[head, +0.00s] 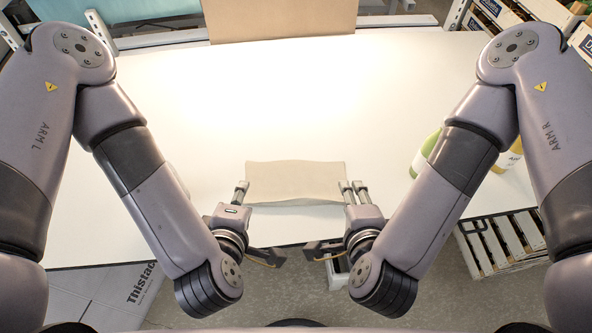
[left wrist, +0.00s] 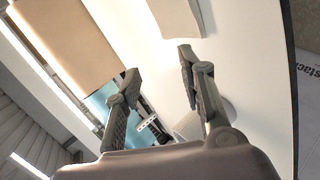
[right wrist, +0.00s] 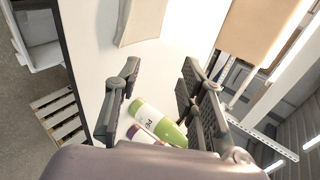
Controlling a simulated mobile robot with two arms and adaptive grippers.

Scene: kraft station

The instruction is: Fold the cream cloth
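The cream cloth (head: 295,180) lies on the white table near its front edge, as a wide, shallow rectangle with slightly wavy edges. I cannot tell how many layers it has. My left gripper (head: 241,190) is at the cloth's left end, open and empty. In the left wrist view its fingers (left wrist: 158,78) are spread, with the cloth (left wrist: 180,16) beyond the tips. My right gripper (head: 354,190) is at the cloth's right end, open and empty. In the right wrist view its fingers (right wrist: 160,68) are apart, with the cloth (right wrist: 143,20) beyond them.
Another bottle (head: 508,157) is further right. A brown board (head: 280,18) stands at the back edge. The table's middle is clear. A slatted crate (head: 500,243) is below right.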

